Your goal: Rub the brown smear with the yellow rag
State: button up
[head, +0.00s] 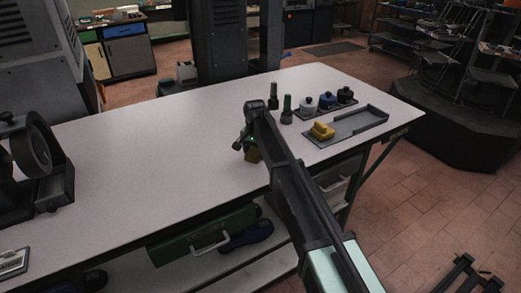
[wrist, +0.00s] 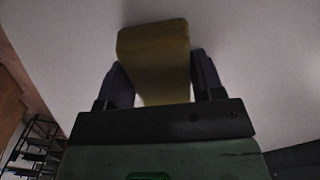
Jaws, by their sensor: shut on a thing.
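The yellow rag (wrist: 153,55) is a folded dull-yellow pad between the two dark fingers of my gripper (wrist: 162,82) in the wrist view. My gripper is shut on it. In the head view the rag (head: 253,155) shows just below my gripper (head: 247,146), over the middle of the white bench (head: 150,125). I cannot tell whether the rag touches the bench top. The brown smear does not show in either view; my arm or the rag may hide it.
A dark machine (head: 35,165) stands at the left.

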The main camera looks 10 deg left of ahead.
aim_at(247, 154)
jog(key=shift+s+a, duration=1.1)
jog(key=shift+a, duration=0.25)
jog(key=shift+a, duration=0.1)
jog(key=shift+w+d+r, duration=0.1)
jog(key=shift+w+d, duration=0.5)
jog(key=shift+d, duration=0.15)
jog(key=shift+w+d, duration=0.55)
jog(key=shift+d, duration=0.2)
jog(key=shift+w+d, duration=0.8)
jog(key=shift+d, duration=0.3)
jog(key=shift+w+d, duration=0.75)
jog(key=shift+d, duration=0.3)
jog(key=shift+w+d, duration=0.75)
jog(key=shift+d, duration=0.25)
notch_tip(247, 154, up, 6)
jog(key=p, duration=0.6)
